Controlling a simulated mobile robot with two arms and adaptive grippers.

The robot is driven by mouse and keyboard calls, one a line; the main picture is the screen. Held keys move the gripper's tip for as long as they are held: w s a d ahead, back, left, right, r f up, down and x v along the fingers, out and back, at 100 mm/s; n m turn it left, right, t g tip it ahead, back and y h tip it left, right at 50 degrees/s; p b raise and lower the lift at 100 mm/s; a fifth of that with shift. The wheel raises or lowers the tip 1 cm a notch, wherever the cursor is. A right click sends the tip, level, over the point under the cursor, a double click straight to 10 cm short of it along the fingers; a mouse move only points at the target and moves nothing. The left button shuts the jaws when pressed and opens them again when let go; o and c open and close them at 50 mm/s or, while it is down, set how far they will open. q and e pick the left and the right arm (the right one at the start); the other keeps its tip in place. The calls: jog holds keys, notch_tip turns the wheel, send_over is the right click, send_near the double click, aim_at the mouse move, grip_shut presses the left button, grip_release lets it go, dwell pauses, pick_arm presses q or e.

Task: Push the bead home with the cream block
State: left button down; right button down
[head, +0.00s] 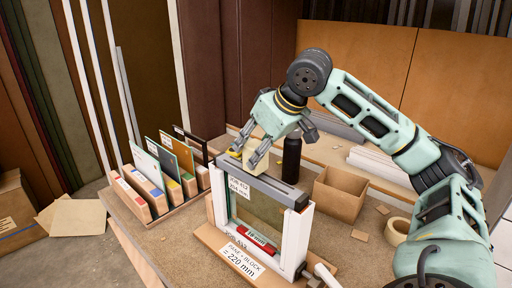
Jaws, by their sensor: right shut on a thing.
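My right gripper (262,146) is shut on the cream block (259,152), just above the back part of a long grey bar (262,189). The bar lies along the top of an upright white frame (297,238) with a glass-like pane (257,214). The fingers partly hide the block, and I cannot tell whether it touches the frame. I cannot single out the bead for certain. A red piece marked 18 mm (256,240) is at the frame's bottom edge. My left gripper is not in view.
A rack (165,213) with several upright panels stands left of the frame. Behind and right are a black bottle (291,158), an open cardboard box (340,192) and a tape roll (397,231). A dimension sign (242,262) lies in front.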

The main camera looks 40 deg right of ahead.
jog(key=shift+f+b, duration=0.45)
jog(key=shift+f, duration=0.15)
jog(key=shift+s+f, duration=0.1)
jog(key=shift+f, duration=0.15)
jog(key=shift+f+b, duration=0.25)
jog(key=shift+b, duration=0.05)
jog(key=shift+a, duration=0.1)
notch_tip(320, 180, up, 8)
jog(key=p, duration=0.9)
jog(key=shift+r, duration=0.15)
